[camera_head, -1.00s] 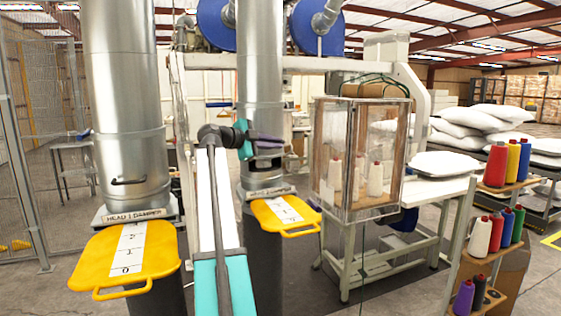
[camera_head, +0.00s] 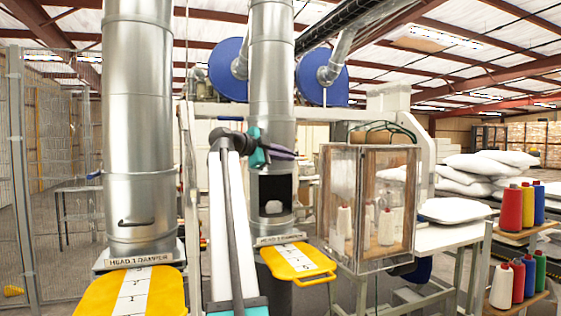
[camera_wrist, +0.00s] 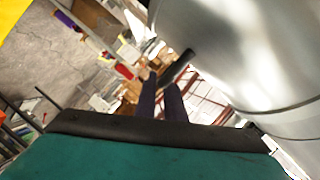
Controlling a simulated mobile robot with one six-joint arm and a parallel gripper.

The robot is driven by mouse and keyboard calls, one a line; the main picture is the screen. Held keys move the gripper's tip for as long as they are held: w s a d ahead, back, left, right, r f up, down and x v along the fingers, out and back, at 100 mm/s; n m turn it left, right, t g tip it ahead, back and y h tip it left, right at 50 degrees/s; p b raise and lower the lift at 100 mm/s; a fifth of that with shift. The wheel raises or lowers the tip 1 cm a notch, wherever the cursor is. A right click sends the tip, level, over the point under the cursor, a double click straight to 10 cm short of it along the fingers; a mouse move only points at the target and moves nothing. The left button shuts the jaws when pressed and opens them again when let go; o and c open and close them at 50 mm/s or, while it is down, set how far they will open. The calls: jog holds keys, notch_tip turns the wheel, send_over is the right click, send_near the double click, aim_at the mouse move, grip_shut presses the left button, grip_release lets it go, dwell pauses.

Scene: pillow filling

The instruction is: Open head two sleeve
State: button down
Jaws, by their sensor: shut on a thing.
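The head two sleeve (camera_head: 272,132) is a silver metal tube on the second, farther filling pipe. A dark rectangular opening (camera_head: 265,187) shows below it, with a small pale thing (camera_head: 273,207) inside. My gripper (camera_head: 290,154) is in front of the tube at the sleeve's lower edge. In the wrist view my gripper's purple fingers (camera_wrist: 161,85) are closed on the black sleeve handle (camera_wrist: 178,65), beside the shiny metal (camera_wrist: 240,50). In the head view my gripper hides the handle.
The head one pipe (camera_head: 138,130), with its own handle and no opening showing, stands at left. Yellow paddles (camera_head: 307,263) jut from both heads. A clear cabinet (camera_head: 368,205) stands close on the right, and a thread rack (camera_head: 512,245) is at far right.

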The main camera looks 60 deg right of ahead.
jog(key=shift+d+r, duration=0.15)
jog(key=shift+d, duration=0.05)
jog(key=c, duration=2)
grip_release()
jog(key=shift+s+d, duration=0.1)
jog(key=shift+d, duration=0.05)
jog(key=shift+o, duration=0.8)
jog(key=shift+d+f, duration=0.25)
jog(key=shift+d, duration=0.05)
jog(key=shift+w+a, duration=0.25)
jog(key=shift+a, duration=0.4)
jog(key=b+v, duration=0.3)
jog(key=v, duration=1)
jog(key=shift+r+b, duration=0.2)
jog(key=shift+b, duration=0.2)
